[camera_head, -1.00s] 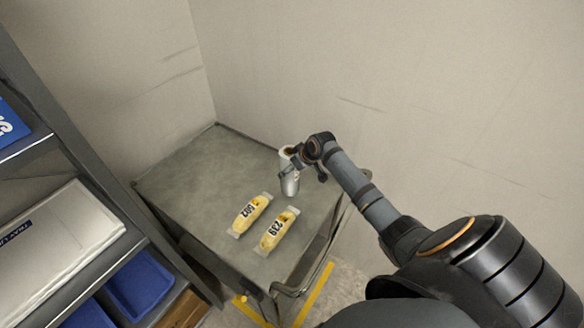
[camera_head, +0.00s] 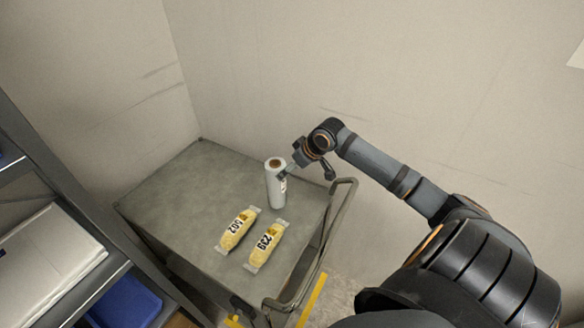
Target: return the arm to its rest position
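My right arm comes in from the right, and its gripper (camera_head: 290,173) is beside a white roll (camera_head: 275,188) that stands upright on the grey cart top. The fingertips are small here and partly against the roll, so I cannot tell whether they touch it or how far apart they are. Two yellow packs lie on the cart nearer to me, one marked 502 (camera_head: 237,229) and one marked 239 (camera_head: 267,245). My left gripper is not in view.
The grey cart (camera_head: 165,185) stands in the corner against beige walls, with a tubular handle (camera_head: 338,215) on its right side. Shelving at the left holds a white tray (camera_head: 50,262) and a blue bin (camera_head: 128,302). The left rear of the cart top is clear.

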